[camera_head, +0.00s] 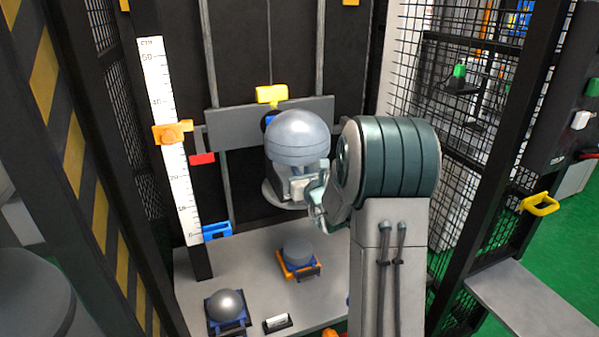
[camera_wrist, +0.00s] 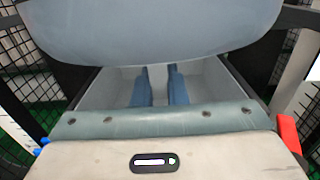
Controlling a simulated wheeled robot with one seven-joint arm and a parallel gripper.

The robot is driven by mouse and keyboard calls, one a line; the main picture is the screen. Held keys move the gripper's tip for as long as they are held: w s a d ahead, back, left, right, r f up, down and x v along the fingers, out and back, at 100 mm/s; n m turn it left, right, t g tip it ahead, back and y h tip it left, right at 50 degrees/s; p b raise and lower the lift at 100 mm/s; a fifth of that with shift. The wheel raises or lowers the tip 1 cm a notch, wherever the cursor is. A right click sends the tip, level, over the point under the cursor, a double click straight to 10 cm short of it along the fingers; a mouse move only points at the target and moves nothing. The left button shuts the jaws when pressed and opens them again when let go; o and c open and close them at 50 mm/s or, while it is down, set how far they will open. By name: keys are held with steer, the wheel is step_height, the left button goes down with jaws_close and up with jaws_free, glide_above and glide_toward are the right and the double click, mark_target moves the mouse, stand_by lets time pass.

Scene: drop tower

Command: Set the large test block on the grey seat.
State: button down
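The large test block (camera_head: 298,135) is a blue-grey domed body. It stands upright at the front of the tower's crossbar, above or on a round grey plate, seemingly the grey seat (camera_head: 273,196); I cannot tell whether they touch. My gripper (camera_head: 298,188) is at the block's lower front. In the wrist view the block (camera_wrist: 150,30) fills the top, close to the camera. My two blue fingers (camera_wrist: 160,88) run beneath it with a narrow gap, seemingly shut on its lower part.
A white scale (camera_head: 168,140) stands left. A mesh guard and black post (camera_head: 515,160) stand right of my arm.

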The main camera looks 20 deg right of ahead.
steer(key=c, duration=1.4)
jaws_free()
steer(key=shift+r, duration=0.2)
steer(key=shift+o, duration=0.2)
steer(key=shift+f, duration=0.25)
steer(key=s, duration=1.3)
steer(key=shift+s+r, duration=0.15)
steer(key=shift+s, duration=0.25)
steer(key=shift+a, duration=0.1)
